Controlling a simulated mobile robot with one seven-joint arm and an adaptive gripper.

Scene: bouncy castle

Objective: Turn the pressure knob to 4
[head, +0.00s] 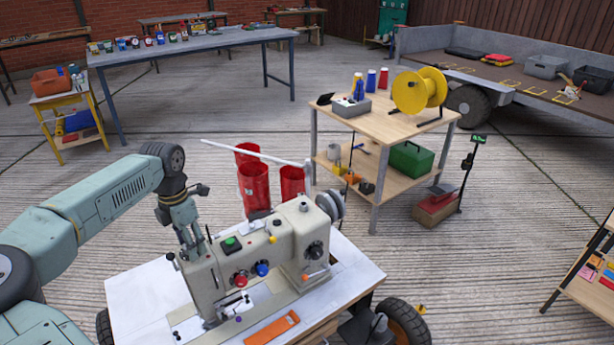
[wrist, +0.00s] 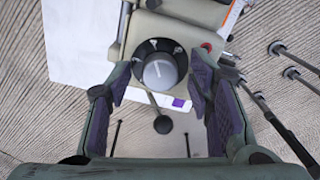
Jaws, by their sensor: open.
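The sewing machine (head: 250,262) stands on a white-topped wheeled table. My gripper (head: 192,252) is at the machine's left end, pointing down. In the wrist view my gripper (wrist: 160,82) is open, with one finger on each side of a round knob (wrist: 160,72). The knob has a grey cap on a black dial. A short white line on the cap points roughly up in the picture. White marks ring the dial, but I cannot read the numbers. The fingers look apart from the knob. In the head view I cannot make out this knob near my gripper.
The machine also carries a green button (head: 231,243), a red knob (head: 240,280), a blue knob (head: 262,269) and a black dial (head: 314,251). Red bins (head: 254,188) stand behind it. A thin dark rod stands beside my gripper.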

